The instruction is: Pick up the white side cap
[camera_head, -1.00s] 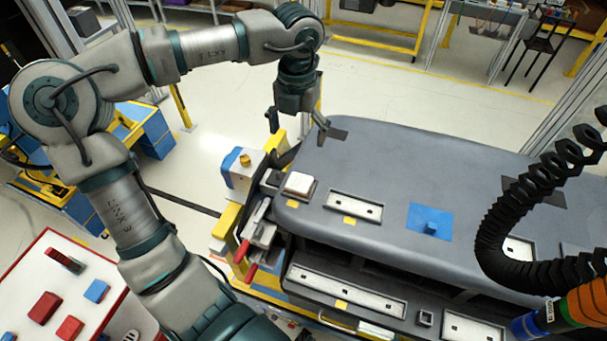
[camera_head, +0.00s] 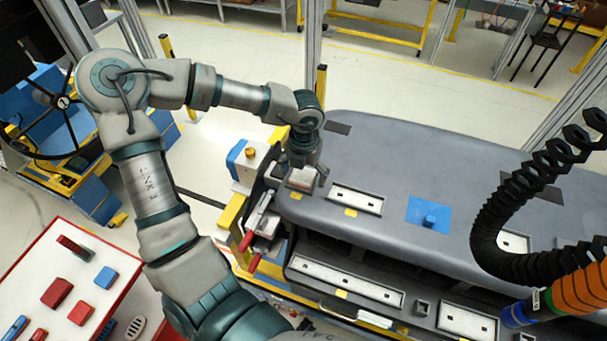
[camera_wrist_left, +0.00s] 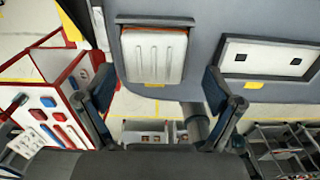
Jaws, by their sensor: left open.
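The white side cap (camera_head: 302,178) sits at the left end of the grey dashboard module (camera_head: 375,165). In the left wrist view the cap (camera_wrist_left: 153,56) is a ribbed white plate at top centre, with a thin orange line along its edge. My left gripper (camera_head: 305,180) is over the cap in the head view and partly covers it. In the wrist view its fingers (camera_wrist_left: 160,95) are spread wide on both sides, with the cap ahead between them. I see no contact with the cap. My right gripper is not in view.
A white plate with two dark holes (camera_head: 355,200) lies right of the cap. A blue patch with a knob (camera_head: 430,214) is farther right. A black corrugated hose (camera_head: 490,220) hangs at the right. A red-edged white table (camera_head: 60,270) holds red and blue blocks.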

